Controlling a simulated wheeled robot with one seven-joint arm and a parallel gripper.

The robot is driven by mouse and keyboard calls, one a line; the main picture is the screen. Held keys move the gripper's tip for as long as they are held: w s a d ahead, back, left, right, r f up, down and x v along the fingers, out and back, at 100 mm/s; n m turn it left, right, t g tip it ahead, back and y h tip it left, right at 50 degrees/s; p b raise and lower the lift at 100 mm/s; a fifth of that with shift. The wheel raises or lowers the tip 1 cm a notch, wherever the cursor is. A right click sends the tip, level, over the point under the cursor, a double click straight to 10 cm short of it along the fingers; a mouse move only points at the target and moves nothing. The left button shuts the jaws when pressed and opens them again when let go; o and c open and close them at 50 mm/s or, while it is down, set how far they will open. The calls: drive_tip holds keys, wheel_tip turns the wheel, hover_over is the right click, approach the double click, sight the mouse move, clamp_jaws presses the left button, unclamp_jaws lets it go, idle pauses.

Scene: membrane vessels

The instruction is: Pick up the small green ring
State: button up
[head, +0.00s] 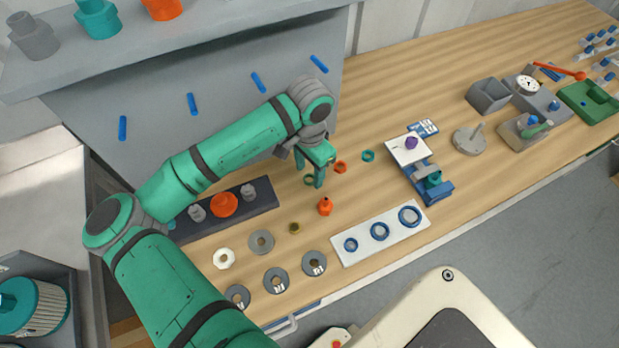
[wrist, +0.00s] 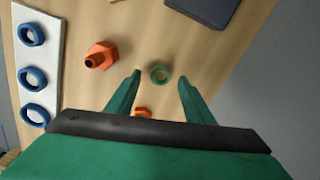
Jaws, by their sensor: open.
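The small green ring (head: 309,180) lies flat on the wooden bench, just by my fingertips in the head view. In the wrist view the ring (wrist: 160,75) shows whole, between my two fingertips and apart from both. My gripper (head: 310,171) is open and empty, pointing down over the bench; its spread fingers also show in the wrist view (wrist: 159,78). I cannot tell exactly how high the fingertips are above the bench.
An orange ring (head: 340,167) and a teal ring (head: 368,156) lie to the right. An orange fitting (head: 325,207) stands close by, also in the wrist view (wrist: 102,56). A white plate (head: 364,249) bears blue rings. A dark tray (head: 263,190) lies left.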

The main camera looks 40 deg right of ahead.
drive_tip(key=shift+f, duration=0.8)
drive_tip(key=shift+c, duration=0.2)
drive_tip(key=c, duration=1.1)
drive_tip(key=shift+o, duration=0.2)
drive_tip(key=shift+r, duration=0.1)
